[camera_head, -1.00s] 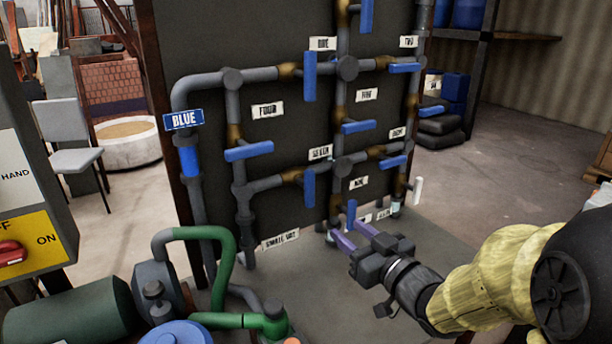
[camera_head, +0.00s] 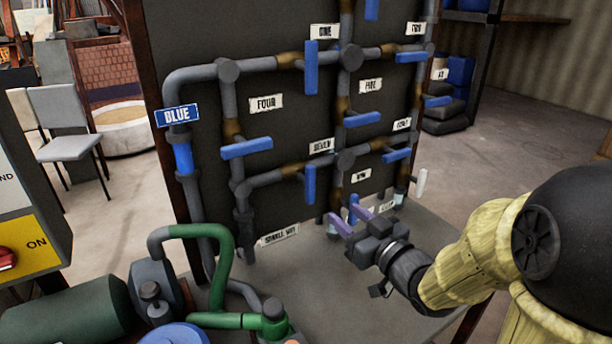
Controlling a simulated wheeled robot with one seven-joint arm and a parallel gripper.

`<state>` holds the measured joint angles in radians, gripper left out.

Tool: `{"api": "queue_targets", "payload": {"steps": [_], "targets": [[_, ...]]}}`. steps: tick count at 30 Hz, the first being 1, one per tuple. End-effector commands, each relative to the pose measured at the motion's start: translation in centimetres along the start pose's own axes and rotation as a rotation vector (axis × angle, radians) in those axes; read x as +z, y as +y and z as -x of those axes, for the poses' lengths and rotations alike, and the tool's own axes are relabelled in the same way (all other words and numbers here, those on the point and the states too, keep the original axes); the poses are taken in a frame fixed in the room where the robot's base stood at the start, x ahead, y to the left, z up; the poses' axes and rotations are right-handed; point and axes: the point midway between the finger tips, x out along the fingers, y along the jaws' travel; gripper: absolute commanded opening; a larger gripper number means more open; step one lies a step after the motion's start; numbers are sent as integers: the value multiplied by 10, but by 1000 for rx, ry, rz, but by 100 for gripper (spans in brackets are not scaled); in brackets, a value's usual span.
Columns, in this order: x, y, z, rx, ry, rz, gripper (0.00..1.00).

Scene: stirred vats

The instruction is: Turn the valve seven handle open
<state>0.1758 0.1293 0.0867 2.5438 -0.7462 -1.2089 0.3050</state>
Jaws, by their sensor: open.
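My gripper (camera_head: 348,218) has two purple fingers, open and empty. It is to the right of and below the handle, apart from it, pointing up and left toward the pipe board (camera_head: 290,115). A short blue handle behind the fingers is partly hidden by them.
Other blue levers sit close by: valve four (camera_head: 247,149), valve one (camera_head: 311,67) and valve five (camera_head: 362,119). A green pipe (camera_head: 222,260) and pump stand at lower left. The grey base top (camera_head: 320,270) is clear below my gripper.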

Motion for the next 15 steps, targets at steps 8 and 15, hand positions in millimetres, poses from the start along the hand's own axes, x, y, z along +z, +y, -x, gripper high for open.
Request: {"api": "queue_targets", "payload": {"steps": [8,15], "targets": [[-4,0,-17,1,-4,-2,41],[0,0,-56,1,0,2,41]]}}
